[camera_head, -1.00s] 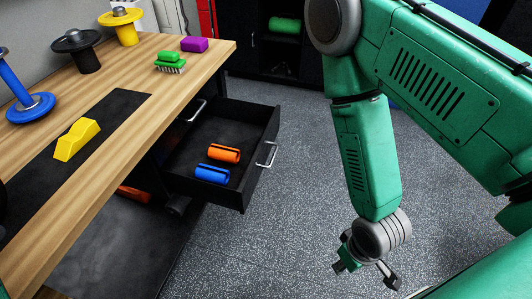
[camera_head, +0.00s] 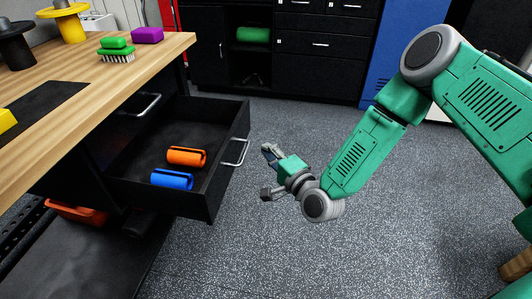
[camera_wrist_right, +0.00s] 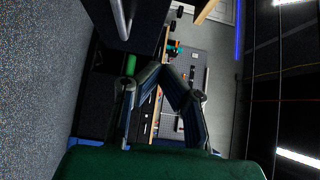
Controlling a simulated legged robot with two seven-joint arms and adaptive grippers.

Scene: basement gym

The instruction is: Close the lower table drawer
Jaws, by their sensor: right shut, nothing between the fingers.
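The lower table drawer (camera_head: 229,168) is black and stands pulled well out from under the wooden table. Its metal handle (camera_head: 235,152) is on its front face. An orange half-open cylinder (camera_head: 186,156) and a blue one (camera_head: 172,180) lie inside. My right gripper (camera_head: 267,172) is shut and empty, just right of the drawer front and handle in the picture, with a visible gap. In the right wrist view the fingers (camera_wrist_right: 163,70) meet at their tips, and a metal handle (camera_wrist_right: 122,18) on a dark front shows at upper left. My left gripper is not in view.
Above, another drawer handle (camera_head: 147,104) sits close under the wooden tabletop (camera_head: 150,65). A green brush (camera_head: 116,52) and a purple block (camera_head: 147,35) are on top. An orange bin (camera_head: 75,212) is below. Speckled floor (camera_head: 300,250) is clear around the gripper. Dark cabinets (camera_head: 330,70) stand behind.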

